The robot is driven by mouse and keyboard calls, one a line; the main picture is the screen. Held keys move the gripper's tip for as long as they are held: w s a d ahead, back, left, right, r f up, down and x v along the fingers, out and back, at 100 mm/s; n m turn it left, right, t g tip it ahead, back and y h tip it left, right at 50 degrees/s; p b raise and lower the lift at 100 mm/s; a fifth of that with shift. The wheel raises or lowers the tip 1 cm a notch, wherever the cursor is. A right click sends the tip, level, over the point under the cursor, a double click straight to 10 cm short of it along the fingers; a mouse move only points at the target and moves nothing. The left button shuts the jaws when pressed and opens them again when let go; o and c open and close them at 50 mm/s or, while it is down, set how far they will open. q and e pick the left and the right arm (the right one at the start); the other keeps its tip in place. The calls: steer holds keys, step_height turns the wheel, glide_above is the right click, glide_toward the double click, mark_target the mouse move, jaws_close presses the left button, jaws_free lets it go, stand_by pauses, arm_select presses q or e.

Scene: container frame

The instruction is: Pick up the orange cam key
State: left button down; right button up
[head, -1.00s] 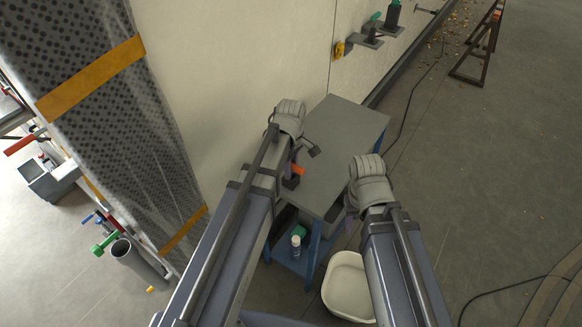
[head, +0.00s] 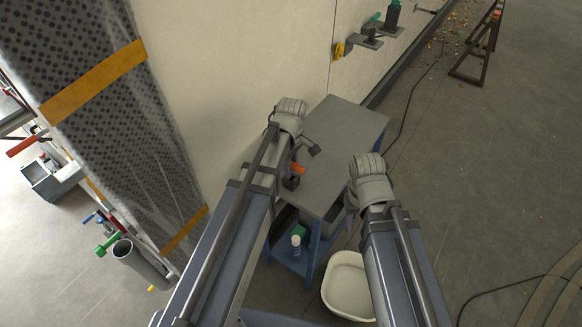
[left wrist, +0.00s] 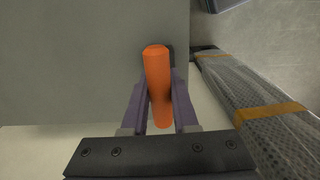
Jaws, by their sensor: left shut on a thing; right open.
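The orange cam key (left wrist: 158,85) stands out as an orange bar between the two purple-grey fingers of my left gripper (left wrist: 159,92) in the left wrist view. That gripper is shut on it. In the head view a small orange part of the key (head: 298,169) shows beside my left forearm, over the near left edge of the grey table; the arm hides much of the gripper. My right gripper (head: 351,200) is open, beside the table's right edge, and mostly hidden by its wrist.
The grey table top (head: 340,140) is mostly clear. A spray can (head: 295,242) stands on its blue lower shelf. A white tub (head: 348,285) is on the floor at the near right. The cream container wall (head: 240,70) rises close behind my left arm.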

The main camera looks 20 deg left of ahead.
arm_select(q)
step_height(320, 180, up, 9)
steer(key=p, duration=0.8)
stand_by(0.4)
